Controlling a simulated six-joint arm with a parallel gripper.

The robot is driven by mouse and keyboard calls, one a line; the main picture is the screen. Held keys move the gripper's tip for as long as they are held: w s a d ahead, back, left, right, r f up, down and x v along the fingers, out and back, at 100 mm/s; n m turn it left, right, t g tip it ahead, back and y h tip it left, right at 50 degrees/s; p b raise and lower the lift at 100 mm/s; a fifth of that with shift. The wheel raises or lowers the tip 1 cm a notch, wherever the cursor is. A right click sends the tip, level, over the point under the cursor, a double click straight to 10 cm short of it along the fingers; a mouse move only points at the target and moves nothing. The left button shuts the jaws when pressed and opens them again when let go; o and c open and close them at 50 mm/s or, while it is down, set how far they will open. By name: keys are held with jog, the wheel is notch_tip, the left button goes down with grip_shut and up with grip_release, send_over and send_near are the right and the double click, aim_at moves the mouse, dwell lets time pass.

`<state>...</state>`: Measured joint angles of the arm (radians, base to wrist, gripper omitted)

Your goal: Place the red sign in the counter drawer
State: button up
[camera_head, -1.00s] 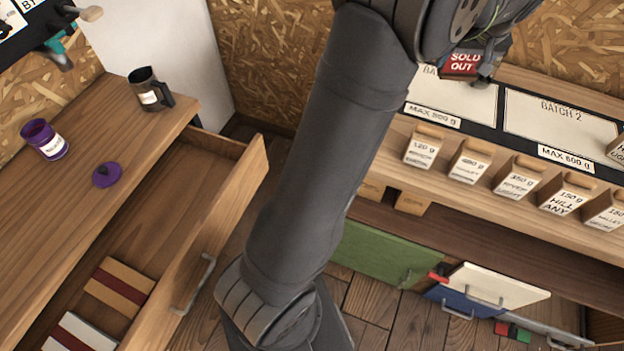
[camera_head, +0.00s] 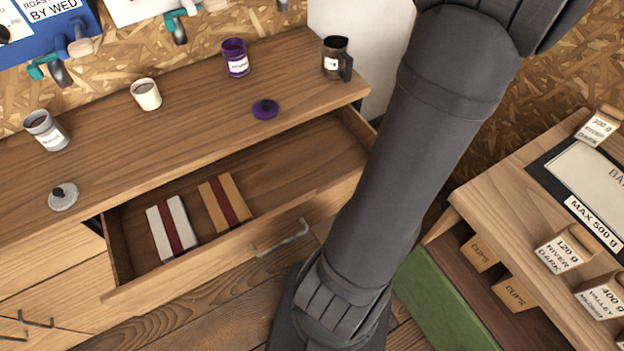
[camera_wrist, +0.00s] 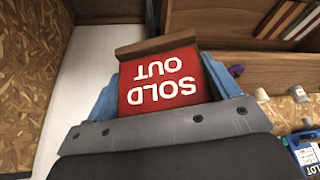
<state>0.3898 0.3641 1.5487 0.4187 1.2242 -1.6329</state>
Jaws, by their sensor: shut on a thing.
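The red sign (camera_wrist: 165,82) with white "SOLD OUT" lettering and a brown wooden edge is between the blue fingers of my gripper (camera_wrist: 162,88) in the wrist view, which is shut on it. The lettering appears upside down there. The gripper and sign are outside the head view. The counter drawer (camera_head: 290,165) stands pulled open on the left in the head view. Two banded packets, one white (camera_head: 160,222) and one tan (camera_head: 212,210), lie in its left part. Its right part is bare. The drawer also shows at the upper right of the wrist view (camera_wrist: 235,12).
On the counter (camera_head: 190,92) stand a dark mug (camera_head: 333,66), a purple canister (camera_head: 235,50), a cream cup (camera_head: 146,99) and a grey canister (camera_head: 42,124). A purple lid (camera_head: 264,112) and a grey lid (camera_head: 62,202) lie there. A shelf unit with labelled bags (camera_head: 565,252) stands at right.

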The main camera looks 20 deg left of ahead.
jog(key=s+a+n+g, duration=0.1)
jog(key=s+a+n, duration=0.25)
jog(key=a, duration=0.55)
jog(key=s+a+n+g, duration=0.2)
jog(key=a+n, duration=0.2)
jog(key=a, duration=0.4)
jog(key=n+g, duration=0.2)
jog(key=n, duration=0.5)
send_over(290, 189)
jog(key=w+d, duration=0.1)
jog(key=shift+h, duration=0.4)
jog(key=shift+w+d+f, duration=0.1)
jog(key=shift+f, duration=7.95)
jog(key=shift+w+d+f, duration=0.1)
jog(key=shift+f, duration=7.9)
jog(key=shift+f, duration=0.1)
jog(key=o, duration=0.9)
